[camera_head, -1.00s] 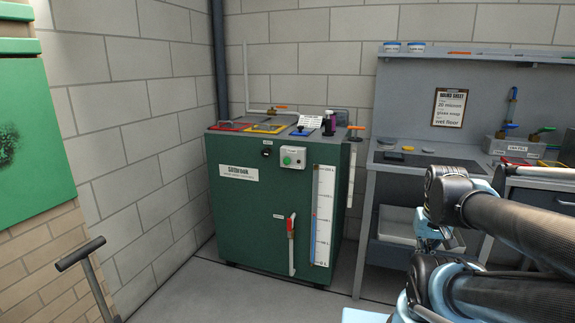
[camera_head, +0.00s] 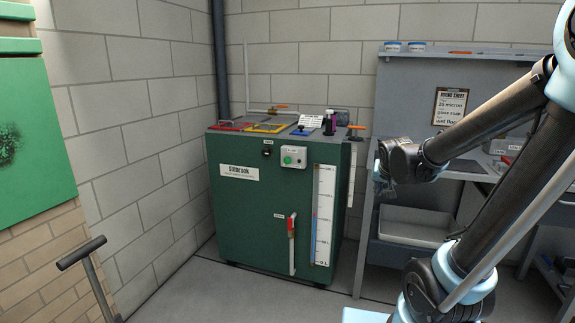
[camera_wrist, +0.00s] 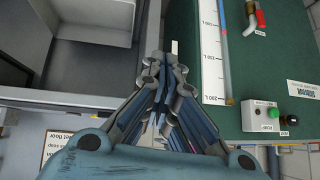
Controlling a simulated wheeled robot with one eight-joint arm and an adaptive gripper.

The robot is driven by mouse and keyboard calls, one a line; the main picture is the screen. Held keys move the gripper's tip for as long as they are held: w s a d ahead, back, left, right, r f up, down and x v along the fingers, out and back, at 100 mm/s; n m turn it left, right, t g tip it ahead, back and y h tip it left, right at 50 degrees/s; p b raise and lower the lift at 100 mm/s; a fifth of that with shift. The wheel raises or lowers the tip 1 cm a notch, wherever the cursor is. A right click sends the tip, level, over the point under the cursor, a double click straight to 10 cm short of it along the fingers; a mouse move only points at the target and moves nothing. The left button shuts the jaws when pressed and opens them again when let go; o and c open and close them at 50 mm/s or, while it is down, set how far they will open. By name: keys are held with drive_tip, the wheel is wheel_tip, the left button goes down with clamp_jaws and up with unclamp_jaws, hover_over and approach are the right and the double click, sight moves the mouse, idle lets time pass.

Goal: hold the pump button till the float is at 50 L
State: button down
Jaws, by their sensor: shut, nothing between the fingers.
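The green tank (camera_head: 235,215) stands against the wall, with a grey pump box (camera_head: 298,167) high on its front. The box carries a green button (camera_head: 287,160), which also shows in the wrist view (camera_wrist: 273,113). A white level scale (camera_head: 325,205) runs down the front to the right of the box. Its narrow tube is blue low down, with a small reddish mark near mid-scale; the exact reading is too small to tell. My gripper (camera_head: 380,180) is right of the tank, apart from the button. In the wrist view its fingers (camera_wrist: 165,62) are together and empty.
A red-handled valve (camera_head: 291,228) is low on the tank front. Valves and a dark bottle (camera_head: 329,124) are on the tank top. A grey bench (camera_head: 400,240) with a tray stands to the right. Floor in front of the tank is clear.

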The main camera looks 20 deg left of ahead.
drive_tip(key=w+a+r+t+y, duration=0.1)
drive_tip(key=w+a+t+y, duration=0.1)
drive_tip(key=w+a, duration=0.75)
drive_tip(key=t+y, duration=0.2)
drive_tip(key=y, duration=0.2)
approach(288, 161)
drive_tip(key=s+d+f, duration=0.2)
drive_tip(key=s+d, duration=0.1)
drive_tip(key=d, duration=0.3)
drive_tip(key=s+a+f+y, duration=0.1)
drive_tip(key=a+y, duration=0.1)
drive_tip(key=a, duration=0.4)
drive_tip(key=s+a+f+n+y, duration=0.1)
drive_tip(key=a+y, duration=0.1)
drive_tip(key=a, duration=0.3)
drive_tip(key=shift+a+f, duration=0.25)
drive_tip(key=shift+a, duration=0.1)
drive_tip(key=w, duration=0.8)
drive_tip(key=shift+w+d, duration=0.35)
